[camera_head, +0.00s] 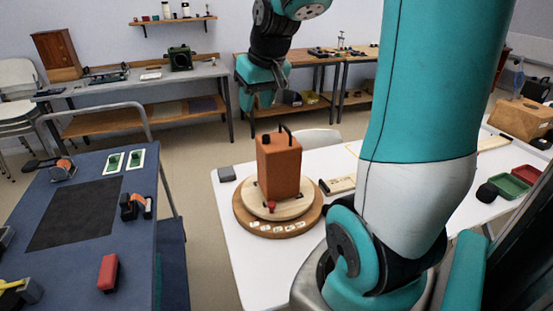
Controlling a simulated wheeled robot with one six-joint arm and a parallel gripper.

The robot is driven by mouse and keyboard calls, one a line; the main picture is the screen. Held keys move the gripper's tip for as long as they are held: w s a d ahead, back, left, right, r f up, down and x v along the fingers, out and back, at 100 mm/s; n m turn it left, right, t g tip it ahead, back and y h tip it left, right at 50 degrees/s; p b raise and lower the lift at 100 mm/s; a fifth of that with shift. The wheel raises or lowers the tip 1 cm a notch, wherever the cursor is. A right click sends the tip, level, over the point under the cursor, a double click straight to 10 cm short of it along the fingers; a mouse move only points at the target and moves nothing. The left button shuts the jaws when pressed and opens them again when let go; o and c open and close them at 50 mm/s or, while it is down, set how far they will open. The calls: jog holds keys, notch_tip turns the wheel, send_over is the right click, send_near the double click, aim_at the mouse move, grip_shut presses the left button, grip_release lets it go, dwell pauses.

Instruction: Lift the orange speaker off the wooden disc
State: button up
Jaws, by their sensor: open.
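The orange speaker (279,172), an upright box with a dark handle and a dark knob on top, stands on a pale wooden disc (297,207). The pale disc lies on a wider brown wooden base (250,221) with several white labels along its front edge. A small red knob (271,206) shows at the front of the disc. My gripper (258,102) hangs above and behind the speaker in the picture, open and empty, apart from it. Its fingertips are small and hard to make out.
The speaker's white table (240,263) also holds a dark grey block (226,174) and a wooden piece (341,184) beside the base. My arm hides much of the table's right side. A blue table (80,255) with a red block (108,273) stands at left.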

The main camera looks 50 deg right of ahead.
jog(key=s+d+r+m+h, duration=0.2)
jog(key=d+m, duration=0.1)
jog(key=d, duration=0.8)
jog(key=p, duration=0.2)
send_over(285, 127)
jog(key=s+a, duration=0.1)
jog(key=s, duration=0.1)
notch_tip(285, 127, down, 10)
jog(key=shift+a+f, duration=0.1)
jog(key=shift+f, duration=0.15)
jog(key=shift+p+x, duration=1.05)
jog(key=shift+x, duration=2.05)
grip_shut()
jog(key=shift+r, duration=0.1)
